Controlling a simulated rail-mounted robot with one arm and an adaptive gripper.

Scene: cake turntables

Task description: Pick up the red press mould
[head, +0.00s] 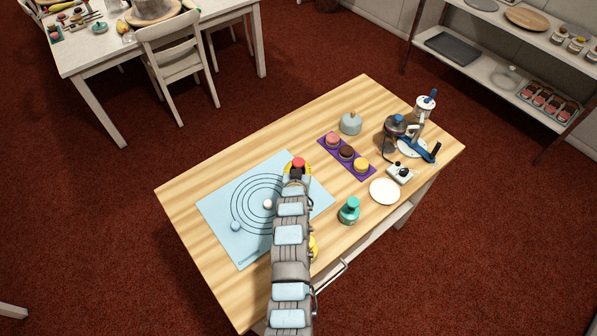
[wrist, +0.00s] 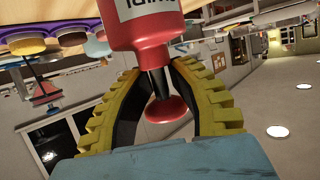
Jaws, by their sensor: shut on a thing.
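The red press mould (head: 298,162) shows at the tip of my arm in the head view, above the blue mat's right part. In the wrist view its red body with a white label (wrist: 146,32) is at the top centre. A dark shaft leads from it to a red knob (wrist: 167,109). My gripper (head: 297,170) has its yellow fingers (wrist: 166,75) closed around the shaft, between body and knob. My arm hides the mould's lower part in the head view, so I cannot tell whether it touches the mat.
A light blue mat (head: 215,209) with printed circles holds a white ball (head: 267,203) and a blue ball (head: 235,227). Close right are a purple tray (head: 325,147) with three cakes, a teal press mould (head: 349,211), a white plate (head: 384,191) and a blue-handled device (head: 420,149).

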